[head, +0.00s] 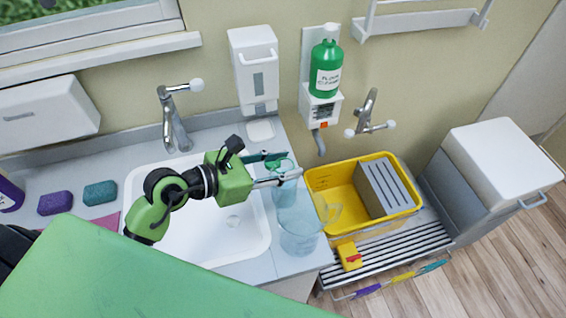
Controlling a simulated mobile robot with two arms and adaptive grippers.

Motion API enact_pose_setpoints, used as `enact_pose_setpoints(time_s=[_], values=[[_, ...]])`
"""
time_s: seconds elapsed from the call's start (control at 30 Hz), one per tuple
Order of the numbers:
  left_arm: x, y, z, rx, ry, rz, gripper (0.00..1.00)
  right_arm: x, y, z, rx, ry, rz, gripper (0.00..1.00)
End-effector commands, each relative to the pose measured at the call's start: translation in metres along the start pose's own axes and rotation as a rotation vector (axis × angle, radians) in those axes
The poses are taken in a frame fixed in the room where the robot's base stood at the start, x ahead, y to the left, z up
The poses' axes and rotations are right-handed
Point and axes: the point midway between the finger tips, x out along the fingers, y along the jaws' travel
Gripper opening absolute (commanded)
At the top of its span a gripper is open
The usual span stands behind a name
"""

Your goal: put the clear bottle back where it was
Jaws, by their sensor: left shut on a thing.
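The clear bottle (283,193) is see-through and bluish, with a green top. It is upright or nearly so, at the right edge of the sink counter. My left gripper (286,166) comes in from the left over the sink and is shut on the bottle near its top. A clear jug (300,236) with a handle stands on the counter in front of the bottle and overlaps its lower part in the picture. I cannot tell whether the bottle's base touches the counter. My right gripper is not in view.
A white sink (215,246) lies under my left arm. A green bottle (325,75) sits in a wall holder. Purple and teal sponges (100,193) lie left of the sink.

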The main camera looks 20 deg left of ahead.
Motion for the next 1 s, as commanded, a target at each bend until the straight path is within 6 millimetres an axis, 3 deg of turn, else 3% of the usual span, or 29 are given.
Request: enact_pose_setpoints(time_s=[0.07,0.1,0.17,0.63,1.0], values=[[0.001,0.0,-0.002,0.001,-0.003,0.0,0.0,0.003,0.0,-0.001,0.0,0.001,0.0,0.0],[0.001,0.0,-0.003,0.0,0.0,0.0,0.35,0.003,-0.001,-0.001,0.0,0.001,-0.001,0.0],[0.001,0.0,-0.002,0.0,0.0,0.0,0.5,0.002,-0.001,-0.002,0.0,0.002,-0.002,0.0],[-0.006,0.001,-0.002,0.0,0.002,0.001,0.5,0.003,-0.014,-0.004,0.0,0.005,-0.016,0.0],[-0.075,0.0,-0.004,0.0,0.004,0.001,0.5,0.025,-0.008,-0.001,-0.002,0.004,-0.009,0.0]])
